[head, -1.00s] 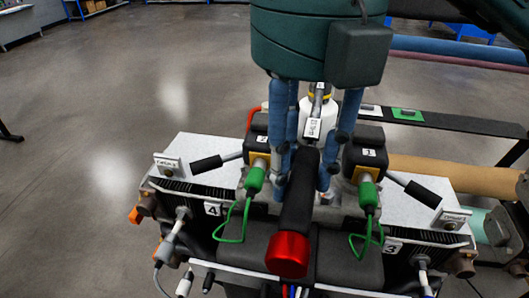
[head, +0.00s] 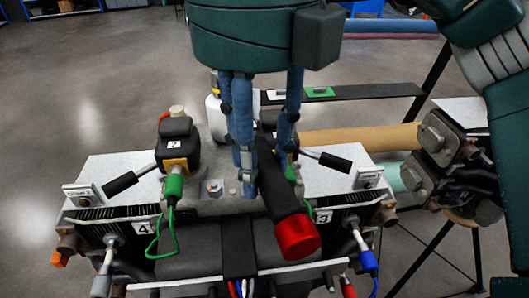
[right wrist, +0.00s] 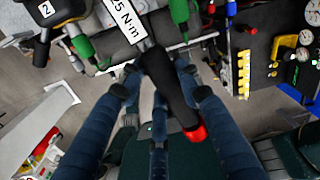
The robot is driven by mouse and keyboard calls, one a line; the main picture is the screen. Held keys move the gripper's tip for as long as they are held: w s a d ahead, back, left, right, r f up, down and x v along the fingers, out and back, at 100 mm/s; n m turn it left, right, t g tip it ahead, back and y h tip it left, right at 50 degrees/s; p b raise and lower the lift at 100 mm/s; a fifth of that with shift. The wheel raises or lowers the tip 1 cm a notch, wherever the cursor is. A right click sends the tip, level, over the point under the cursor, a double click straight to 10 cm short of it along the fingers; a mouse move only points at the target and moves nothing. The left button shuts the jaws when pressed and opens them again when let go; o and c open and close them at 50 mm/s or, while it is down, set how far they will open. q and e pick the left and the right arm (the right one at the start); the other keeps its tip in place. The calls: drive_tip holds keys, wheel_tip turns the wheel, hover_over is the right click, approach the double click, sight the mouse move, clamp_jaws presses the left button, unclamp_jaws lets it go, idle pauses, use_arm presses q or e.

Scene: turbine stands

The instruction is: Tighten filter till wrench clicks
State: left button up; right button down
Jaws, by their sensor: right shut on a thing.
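My right gripper (head: 264,168), dark green with blue fingers, hangs over the stand. It is shut on the wrench (head: 280,200), which has a thick black handle and a red end cap (head: 297,237) that points toward the front and right. In the right wrist view the wrench (right wrist: 168,82) lies between the blue fingers (right wrist: 160,105), with a white "25 N·m" label near its head. A white cylinder with yellow at its top (head: 214,112), perhaps the filter, stands behind the fingers, partly covered. The wrench's head is hidden in the head view. My left gripper is out of view.
A black block marked 2 (head: 175,147) with a green plug (head: 174,187) and cable stands left of the wrench. Black-gripped levers lie left (head: 121,182) and right (head: 334,162). Tan pipe (head: 362,136) and a black bar (head: 385,91) are behind. Floor at left is clear.

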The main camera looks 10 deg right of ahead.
drive_tip(key=shift+f, duration=0.15)
drive_tip(key=shift+w+r, duration=0.1)
drive_tip(key=shift+r, duration=0.3)
drive_tip(key=shift+w+r, duration=0.3)
drive_tip(key=shift+r, duration=0.45)
drive_tip(key=shift+s+r, duration=0.15)
drive_tip(key=shift+r, duration=1.55)
